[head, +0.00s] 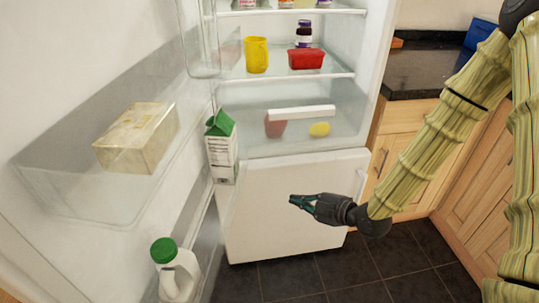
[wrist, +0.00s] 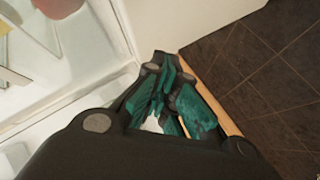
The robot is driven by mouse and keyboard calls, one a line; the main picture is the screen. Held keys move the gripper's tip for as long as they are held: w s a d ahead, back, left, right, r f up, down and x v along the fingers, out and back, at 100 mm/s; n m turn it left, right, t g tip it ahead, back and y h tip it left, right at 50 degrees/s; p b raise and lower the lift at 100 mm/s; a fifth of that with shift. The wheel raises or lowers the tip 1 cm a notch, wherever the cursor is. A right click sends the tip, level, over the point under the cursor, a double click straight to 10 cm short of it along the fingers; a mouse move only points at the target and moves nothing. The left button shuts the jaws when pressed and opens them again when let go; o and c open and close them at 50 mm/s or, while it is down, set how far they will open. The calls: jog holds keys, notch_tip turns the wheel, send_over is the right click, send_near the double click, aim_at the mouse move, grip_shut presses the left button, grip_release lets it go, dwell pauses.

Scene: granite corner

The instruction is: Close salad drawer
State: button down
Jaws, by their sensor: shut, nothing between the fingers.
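The salad drawer (head: 347,124) is a clear bin low in the open fridge, with a white handle strip (head: 301,113) across its front. A red round item (head: 275,126) and a yellow lemon-like item (head: 320,129) show in it. How far the drawer stands out is hard to tell. My gripper (head: 297,201) is below the drawer, in front of the white lower door, apart from the handle. Its teal fingers (wrist: 172,98) are together and empty in the wrist view, beside a pale panel edge.
The open fridge door at left holds a butter-like block (head: 138,138), a green-topped carton (head: 222,150) and a milk jug (head: 176,272). A yellow cup (head: 257,55) and red container (head: 306,59) stand on the shelf above. Wooden cabinets (head: 408,125) are at right; dark floor (head: 330,275) is clear.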

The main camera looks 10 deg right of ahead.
jog(key=w+r+n+t+y+b, duration=0.25)
jog(key=r+n+y, duration=0.25)
jog(key=r+n, duration=0.5)
jog(key=m+b, duration=0.1)
jog(key=b, duration=0.1)
send_near(256, 137)
jog(key=w+a, duration=0.1)
jog(key=a, duration=0.2)
jog(key=shift+w+a+r+g, duration=0.1)
jog(key=shift+w+r+g, duration=0.05)
jog(key=shift+w, duration=0.4)
jog(key=shift+w+a+r+g, duration=0.1)
jog(key=shift+w+r, duration=0.05)
jog(key=shift+w, duration=0.35)
